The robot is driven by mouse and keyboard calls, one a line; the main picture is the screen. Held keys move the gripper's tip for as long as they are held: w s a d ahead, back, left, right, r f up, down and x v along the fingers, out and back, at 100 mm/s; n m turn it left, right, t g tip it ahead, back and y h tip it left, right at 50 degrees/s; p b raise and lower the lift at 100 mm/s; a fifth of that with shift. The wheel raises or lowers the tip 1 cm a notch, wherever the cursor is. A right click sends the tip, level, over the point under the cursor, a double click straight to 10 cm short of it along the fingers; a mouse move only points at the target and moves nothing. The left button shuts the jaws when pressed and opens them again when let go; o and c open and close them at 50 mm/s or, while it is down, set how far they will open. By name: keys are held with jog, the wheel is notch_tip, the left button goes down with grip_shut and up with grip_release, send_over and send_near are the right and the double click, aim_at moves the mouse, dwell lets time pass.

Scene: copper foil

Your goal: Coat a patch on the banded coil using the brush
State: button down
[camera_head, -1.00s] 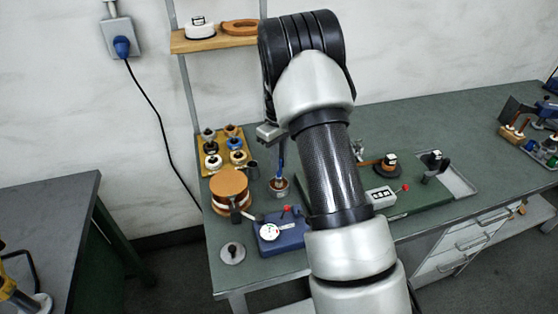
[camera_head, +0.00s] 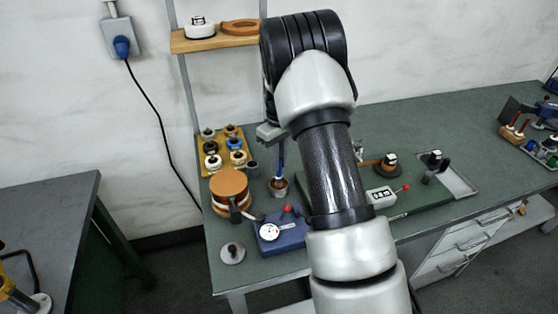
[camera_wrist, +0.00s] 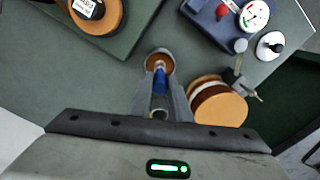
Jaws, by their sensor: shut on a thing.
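The banded coil (camera_head: 229,191), a round brown stack with a pale band, stands at the left of the bench; it also shows in the wrist view (camera_wrist: 219,106). My gripper (camera_wrist: 161,98) is shut on the brush (camera_wrist: 160,81), which has a blue handle. The brush (camera_head: 280,154) points down at a small cup (camera_head: 278,187) with brown contents, beside the coil. Its lower end meets the cup's mouth in the picture; its bristles are hidden, so I cannot tell how deep they are. In the head view my arm covers part of the bench.
A blue base with a dial gauge (camera_head: 270,231) and a round grey disc (camera_head: 232,253) stand near the front edge. A wooden board of small spools (camera_head: 222,150) is behind the coil. A green plate with fixtures (camera_head: 420,196) lies to the right.

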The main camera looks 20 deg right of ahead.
jog(key=shift+r+p, duration=1.95)
jog(key=shift+r, duration=1.5)
jog(key=shift+r, duration=0.4)
notch_tip(320, 180, up, 7)
jog(key=s+a+f+m, duration=0.3)
jog(key=s+f, duration=0.1)
jog(key=s, duration=0.3)
jog(key=s+a+f+m, duration=0.2)
jog(key=s+a+f, duration=0.2)
jog(key=s, duration=0.4)
jog(key=w+a+r+t+y+b, duration=0.1)
jog(key=w+r+t, duration=0.1)
jog(key=w+r, duration=0.35)
jog(key=w+a+r+t+y+b, duration=0.1)
jog(key=w+a+r+b, duration=0.1)
jog(key=w, duration=0.6)
notch_tip(320, 180, down, 6)
jog(key=b, duration=0.3)
jog(key=shift+d+b, duration=0.25)
jog(key=shift+b, duration=0.05)
jog(key=shift+f+b, duration=0.7)
jog(key=shift+f, duration=0.25)
jog(key=shift+a+r, duration=0.1)
